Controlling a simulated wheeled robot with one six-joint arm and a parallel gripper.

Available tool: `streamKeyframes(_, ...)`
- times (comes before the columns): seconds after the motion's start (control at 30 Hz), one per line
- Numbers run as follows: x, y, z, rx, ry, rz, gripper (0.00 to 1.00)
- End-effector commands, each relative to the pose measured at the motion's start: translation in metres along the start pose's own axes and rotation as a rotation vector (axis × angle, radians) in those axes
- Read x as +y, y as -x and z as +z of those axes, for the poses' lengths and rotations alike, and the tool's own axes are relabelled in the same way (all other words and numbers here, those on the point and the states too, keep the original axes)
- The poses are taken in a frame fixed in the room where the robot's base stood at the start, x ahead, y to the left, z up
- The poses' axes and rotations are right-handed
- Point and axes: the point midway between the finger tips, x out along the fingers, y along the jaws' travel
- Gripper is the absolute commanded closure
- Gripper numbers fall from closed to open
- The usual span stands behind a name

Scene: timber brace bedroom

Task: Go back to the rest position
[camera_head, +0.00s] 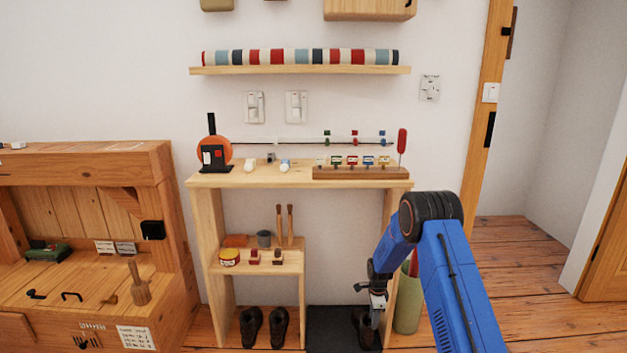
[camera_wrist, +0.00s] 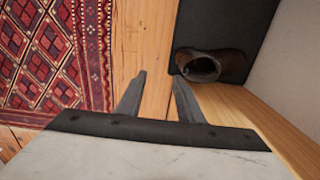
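My gripper (camera_wrist: 160,80) points down over the wooden floor in the wrist view, with its two fingers apart and nothing between them. In the head view my blue arm comes in from the lower right, and my gripper (camera_head: 372,312) hangs low in front of the wooden shelf unit's (camera_head: 210,240) right side. A brown shoe (camera_head: 362,328) stands on the dark mat (camera_head: 330,322) partly behind my gripper. The shoe also shows in the wrist view (camera_wrist: 225,66), just beyond the right finger and apart from it.
A green bin (camera_head: 408,310) stands close to the right of my gripper. Two dark shoes (camera_head: 264,328) stand under the low shelf. A wooden bench (camera_head: 80,290) is at left. A red patterned rug (camera_wrist: 60,55) lies on the floor. Open floor (camera_head: 510,270) lies at right.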

Motion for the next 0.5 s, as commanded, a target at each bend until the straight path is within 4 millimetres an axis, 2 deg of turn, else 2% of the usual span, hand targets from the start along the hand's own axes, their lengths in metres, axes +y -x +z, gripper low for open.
streamKeyframes(0.27,0.003,0.027,-0.001,0.0,0.039,-0.012,0.66)
streamKeyframes(0.5,0.009,0.063,-0.003,0.0,0.091,-0.027,0.66)
